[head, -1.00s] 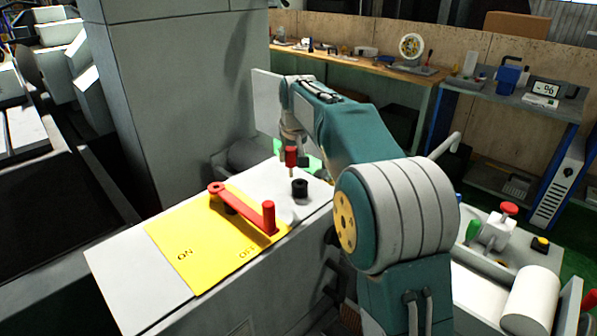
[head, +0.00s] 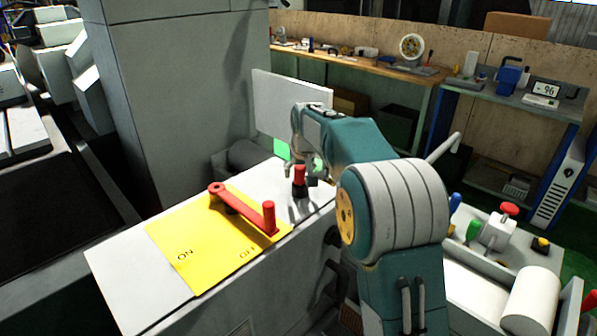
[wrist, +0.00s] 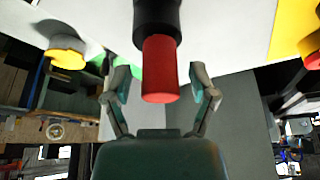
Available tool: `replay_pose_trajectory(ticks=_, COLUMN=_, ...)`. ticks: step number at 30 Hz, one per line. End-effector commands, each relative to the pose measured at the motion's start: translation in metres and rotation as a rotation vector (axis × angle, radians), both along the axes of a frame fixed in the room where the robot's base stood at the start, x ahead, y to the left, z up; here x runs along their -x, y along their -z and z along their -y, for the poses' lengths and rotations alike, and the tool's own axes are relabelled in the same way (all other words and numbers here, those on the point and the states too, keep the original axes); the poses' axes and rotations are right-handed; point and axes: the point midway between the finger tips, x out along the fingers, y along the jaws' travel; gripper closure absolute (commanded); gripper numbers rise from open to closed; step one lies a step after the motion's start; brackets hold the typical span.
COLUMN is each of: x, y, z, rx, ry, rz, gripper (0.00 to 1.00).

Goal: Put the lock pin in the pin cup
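The lock pin (head: 299,174) has a red cylindrical top and stands upright in the black pin cup (head: 299,191) on the pale machine top. Its lower part is hidden inside the cup. In the wrist view the red pin (wrist: 160,72) projects from the black cup (wrist: 158,18). My gripper (wrist: 162,84) is open, with one finger on each side of the red top and visible gaps between. In the head view my gripper is at the pin and partly hidden by my arm.
A red lever (head: 243,208) lies across a yellow ON/OFF plate (head: 188,244) left of the cup. A grey upright panel (head: 283,104) stands behind my gripper. A tray at right holds a red-topped button (head: 510,208) and other parts. A workbench (head: 370,62) runs along the back.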

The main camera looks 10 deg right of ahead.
Motion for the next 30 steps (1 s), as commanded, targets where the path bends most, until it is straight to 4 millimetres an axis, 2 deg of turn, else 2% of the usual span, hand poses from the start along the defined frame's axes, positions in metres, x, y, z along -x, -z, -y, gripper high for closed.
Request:
replay_pose_trajectory(ticks=7, x=0.000, y=-0.001, z=0.000, rx=0.000, ry=0.000, rz=0.000, gripper=0.25)
replay_pose_trajectory(ticks=11, x=0.003, y=-0.010, z=0.000, rx=0.001, ry=0.000, rz=0.003, gripper=0.25)
replay_pose_trajectory(ticks=24, x=0.036, y=-0.090, z=0.002, rx=0.001, ry=0.000, rz=0.004, gripper=0.25)
replay_pose_trajectory(ticks=30, x=0.045, y=-0.109, z=0.003, rx=0.001, ry=0.000, rz=0.000, gripper=0.25)
